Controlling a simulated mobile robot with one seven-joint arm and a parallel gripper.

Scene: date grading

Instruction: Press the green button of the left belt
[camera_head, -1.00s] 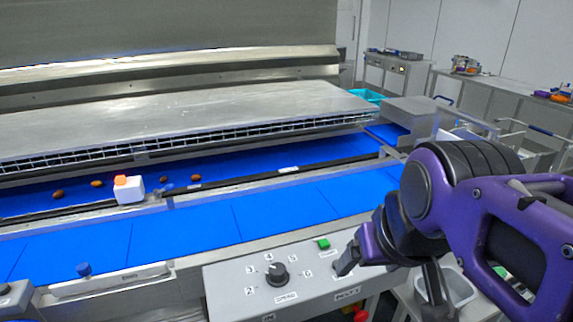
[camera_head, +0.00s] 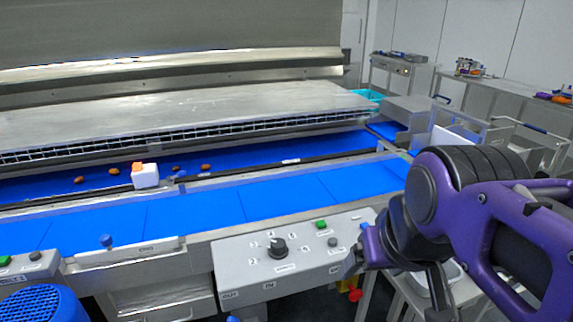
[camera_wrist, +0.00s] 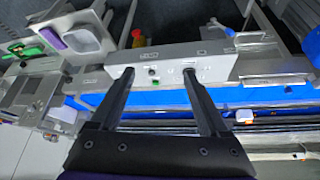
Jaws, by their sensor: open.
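A green button (camera_head: 321,225) sits on the sloping grey panel in front of the blue belts, right of a black dial (camera_head: 277,247). A second green button (camera_head: 4,260) is at the left picture edge, on another panel, beside a dark button (camera_head: 36,256). My gripper (camera_wrist: 158,72) is open and empty in the wrist view, its two fingers spread across the grey panel (camera_wrist: 215,62). I cannot tell how far they are from it. In the head view my purple wrist is at the right, just beyond the grey panel's right end, and the fingertips are hard to make out.
Blue belts (camera_head: 220,203) run across the picture, with several brown dates and a white box with an orange top (camera_head: 145,175). A red knob (camera_head: 355,295) sits below the panel. A blue motor cover (camera_head: 40,305) is at lower left. Steel benches stand at the back right.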

